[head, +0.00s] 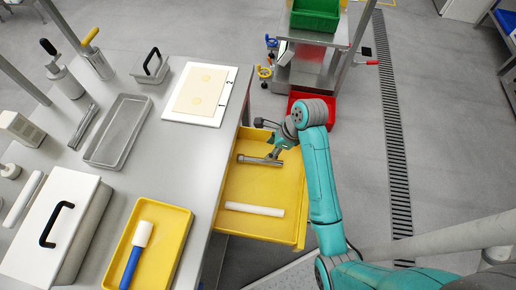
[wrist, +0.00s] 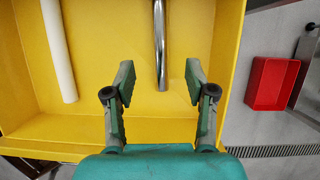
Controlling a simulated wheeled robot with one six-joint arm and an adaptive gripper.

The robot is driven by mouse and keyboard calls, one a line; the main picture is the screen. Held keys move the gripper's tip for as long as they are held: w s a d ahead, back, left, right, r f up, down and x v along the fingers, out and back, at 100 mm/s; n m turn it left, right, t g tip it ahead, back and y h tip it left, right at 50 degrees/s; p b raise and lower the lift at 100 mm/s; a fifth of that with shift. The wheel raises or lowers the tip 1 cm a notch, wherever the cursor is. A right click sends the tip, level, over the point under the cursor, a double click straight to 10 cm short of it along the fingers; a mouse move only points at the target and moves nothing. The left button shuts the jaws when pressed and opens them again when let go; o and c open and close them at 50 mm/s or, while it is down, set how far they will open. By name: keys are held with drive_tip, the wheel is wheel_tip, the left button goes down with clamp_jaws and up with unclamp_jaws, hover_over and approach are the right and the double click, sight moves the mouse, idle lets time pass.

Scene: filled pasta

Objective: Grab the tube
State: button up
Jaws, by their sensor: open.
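A shiny metal tube (head: 260,160) lies in the open yellow drawer (head: 240,185). In the wrist view the metal tube (wrist: 160,45) runs from the top edge down to between my fingertips. My gripper (wrist: 159,80) is open, with one finger on each side of the tube's near end in the picture. Nothing is between the fingers that I can see as gripped. In the head view my gripper (head: 279,150) is over the drawer at the tube's right part. I cannot tell how high the fingers are above the tube.
A white roll (head: 255,209) lies in the same drawer, left of the tube in the wrist view (wrist: 59,50). The drawer's walls stand around both. The steel table (head: 120,180) holds trays, a white box and tools. A red bin (wrist: 271,83) is beyond the drawer.

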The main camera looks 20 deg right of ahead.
hover_over(258, 160)
drive_tip(key=s+d, duration=0.1)
drive_tip(key=d, duration=0.1)
wheel_tip(258, 160, down, 5)
drive_tip(key=shift+d+r, duration=0.1)
drive_tip(key=x, duration=0.4)
drive_tip(key=shift+w+a, duration=0.1)
drive_tip(key=shift+a, duration=0.3)
drive_tip(key=shift+w+a+f, duration=0.15)
drive_tip(key=shift+f, duration=0.4)
drive_tip(key=shift+f, duration=0.2)
clamp_jaws()
